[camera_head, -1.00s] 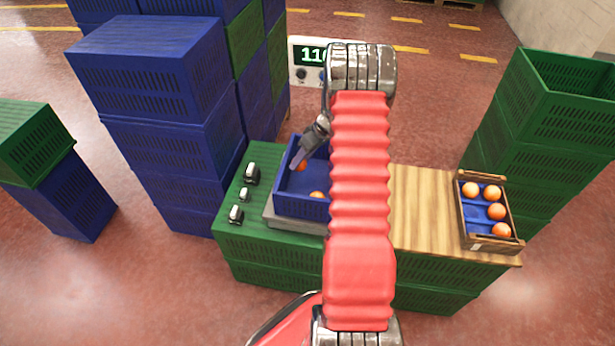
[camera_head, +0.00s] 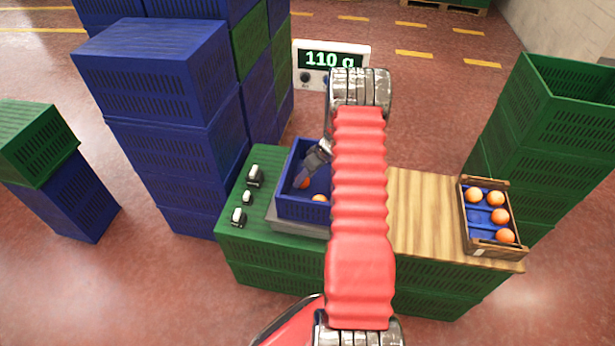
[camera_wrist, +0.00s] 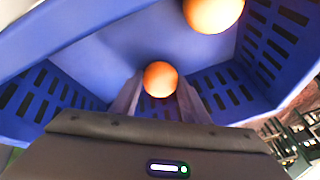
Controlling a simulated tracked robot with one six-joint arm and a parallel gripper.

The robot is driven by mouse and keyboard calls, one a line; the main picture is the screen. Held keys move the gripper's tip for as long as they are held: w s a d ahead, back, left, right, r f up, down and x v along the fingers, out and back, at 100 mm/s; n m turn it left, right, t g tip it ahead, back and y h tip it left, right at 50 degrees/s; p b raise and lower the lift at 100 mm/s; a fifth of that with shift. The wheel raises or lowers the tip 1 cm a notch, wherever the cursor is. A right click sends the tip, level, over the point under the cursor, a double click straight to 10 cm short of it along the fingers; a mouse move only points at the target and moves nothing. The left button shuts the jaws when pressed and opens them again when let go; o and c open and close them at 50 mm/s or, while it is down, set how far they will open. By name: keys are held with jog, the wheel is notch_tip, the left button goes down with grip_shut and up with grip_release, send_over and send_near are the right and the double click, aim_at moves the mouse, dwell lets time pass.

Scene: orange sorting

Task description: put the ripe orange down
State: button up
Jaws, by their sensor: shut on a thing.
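My gripper (camera_head: 301,182) reaches down into a blue crate (camera_head: 302,210) on a grey scale. In the wrist view its two fingers (camera_wrist: 160,98) are shut on an orange (camera_wrist: 160,79), which also shows by the fingertips in the head view (camera_head: 305,183). The held orange is inside the crate walls; I cannot tell whether it touches the floor. A second orange (camera_wrist: 213,12) lies in the crate, apart from the held one; it also shows in the head view (camera_head: 320,198). My arm hides the crate's right side.
The scale display (camera_head: 331,62) reads 110 g. Several black-and-white weights (camera_head: 247,197) stand on the green crate left of the scale. A wooden tray (camera_head: 464,222) with several oranges sits at the right end of the wooden board (camera_head: 415,215). Tall crate stacks rise left and right.

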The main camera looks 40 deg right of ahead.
jog(key=shift+f, duration=0.1)
jog(key=o, duration=1.1)
jog(key=v, duration=1.2)
jog(key=shift+d, duration=0.1)
